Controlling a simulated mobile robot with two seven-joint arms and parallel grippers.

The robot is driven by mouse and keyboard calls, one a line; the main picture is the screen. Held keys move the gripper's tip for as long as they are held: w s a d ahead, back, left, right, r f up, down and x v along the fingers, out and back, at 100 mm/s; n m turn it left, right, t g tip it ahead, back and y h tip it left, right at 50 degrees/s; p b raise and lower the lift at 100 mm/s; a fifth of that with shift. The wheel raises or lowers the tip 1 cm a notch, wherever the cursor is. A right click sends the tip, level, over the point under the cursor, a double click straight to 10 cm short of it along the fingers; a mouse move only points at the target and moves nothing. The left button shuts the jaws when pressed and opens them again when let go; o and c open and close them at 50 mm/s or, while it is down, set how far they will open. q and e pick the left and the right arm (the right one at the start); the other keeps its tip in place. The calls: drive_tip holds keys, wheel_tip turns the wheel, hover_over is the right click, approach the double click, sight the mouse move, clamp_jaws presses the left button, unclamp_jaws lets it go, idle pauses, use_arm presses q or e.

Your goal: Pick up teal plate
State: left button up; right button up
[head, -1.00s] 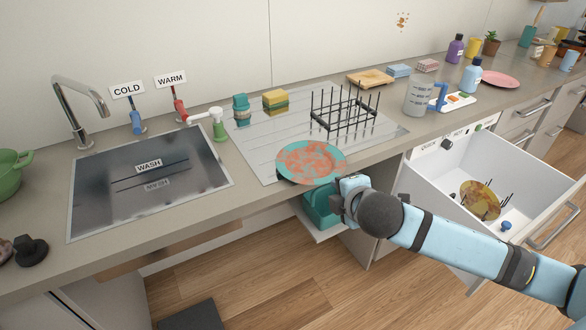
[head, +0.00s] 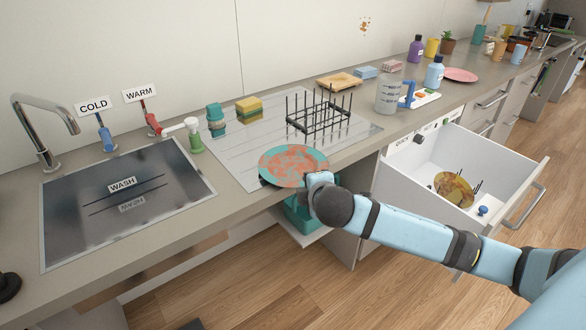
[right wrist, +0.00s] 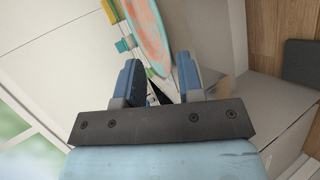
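The teal plate (head: 293,165), with orange-brown stains over its middle, lies at the front edge of the drying board (head: 228,163), close to the counter's front edge. My right gripper (head: 318,180) is at the plate's front right rim. In the right wrist view its two blue fingers (right wrist: 160,76) stand apart, with a gap beside the rim. I cannot see contact. My left gripper is not in view.
A black wire rack (head: 318,115) stands behind the plate. The sink (head: 125,200) is to the left. An open white drawer (head: 425,175) at the right holds a yellow stained plate (head: 452,188). A teal container (head: 303,216) sits below the counter edge.

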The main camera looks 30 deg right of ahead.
drive_tip(key=x, duration=0.5)
drive_tip(key=shift+d+f+b, duration=0.2)
drive_tip(key=shift+f+b, duration=0.15)
drive_tip(key=shift+f, duration=0.05)
drive_tip(key=shift+r, duration=0.1)
clamp_jaws()
